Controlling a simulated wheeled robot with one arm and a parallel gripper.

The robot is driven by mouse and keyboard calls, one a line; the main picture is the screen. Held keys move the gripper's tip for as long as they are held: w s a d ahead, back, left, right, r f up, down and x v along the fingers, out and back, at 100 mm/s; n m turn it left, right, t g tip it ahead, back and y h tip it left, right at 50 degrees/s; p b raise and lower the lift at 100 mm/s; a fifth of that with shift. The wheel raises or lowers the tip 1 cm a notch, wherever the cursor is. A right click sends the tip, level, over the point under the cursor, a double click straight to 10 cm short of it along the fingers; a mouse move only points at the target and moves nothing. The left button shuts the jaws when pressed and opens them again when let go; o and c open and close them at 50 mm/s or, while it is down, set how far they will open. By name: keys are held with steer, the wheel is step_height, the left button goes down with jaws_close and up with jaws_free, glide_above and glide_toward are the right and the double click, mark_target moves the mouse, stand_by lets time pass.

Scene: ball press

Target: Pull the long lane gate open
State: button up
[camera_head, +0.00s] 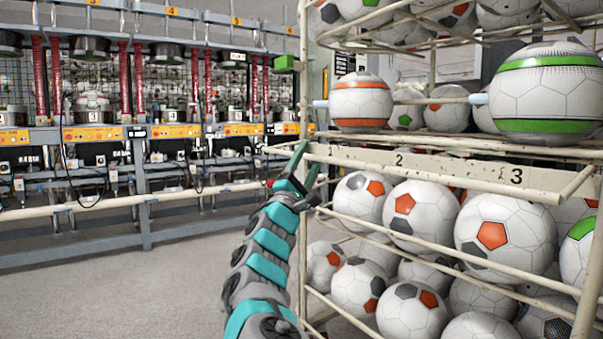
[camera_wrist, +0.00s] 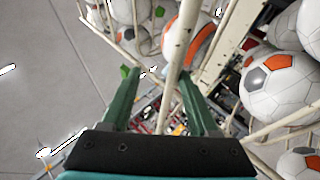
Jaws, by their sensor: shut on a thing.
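A ball rack of cream tubing stands at right in the head view, with a chipped cream rail (camera_head: 430,170) marked 2 and 3 along its front. My gripper (camera_head: 305,168) is at the rail's left end, beside the rack's front corner. In the wrist view my gripper (camera_wrist: 160,95) has its green fingers on either side of a cream bar (camera_wrist: 178,60) and is shut on it. I cannot tell for certain whether this bar is the long lane gate. The fingers partly hide the bar's contact in the head view.
Soccer balls (camera_head: 492,234) fill the rack's lower lanes. An orange-striped ball (camera_head: 361,104) and a green-striped ball (camera_head: 545,95) sit above the rail. Press machines (camera_head: 95,110) line the back left. The grey floor (camera_head: 110,290) at left is clear.

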steer(key=shift+v, duration=2.2)
steer(key=shift+a+r, duration=0.1)
steer(key=shift+a, duration=0.05)
